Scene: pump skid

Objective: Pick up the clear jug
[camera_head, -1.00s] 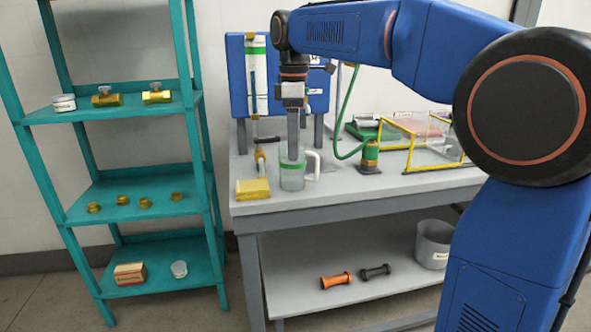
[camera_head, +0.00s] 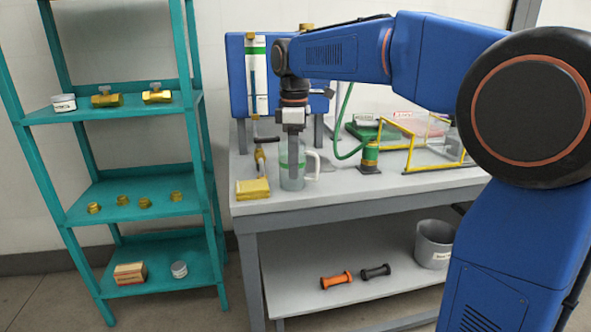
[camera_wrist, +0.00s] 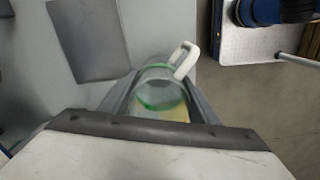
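The clear jug (camera_head: 291,183), with a green band and a white handle on its right side, stands upright near the front left of the grey bench. My gripper (camera_head: 295,172) points straight down at the jug, with its fingers lowered to the jug's body. In the wrist view the jug (camera_wrist: 160,98) lies between the two fingers of my gripper (camera_wrist: 162,92), one on each side, with the handle beyond them. The fingers are apart; whether they touch the jug's wall is not clear.
A yellow block (camera_head: 253,189) lies close left of the jug, with a brass-coloured tool behind it. A green hose fitting (camera_head: 369,157) and a yellow frame (camera_head: 420,150) stand to the right. A teal shelf (camera_head: 130,195) is left of the bench (camera_head: 390,190).

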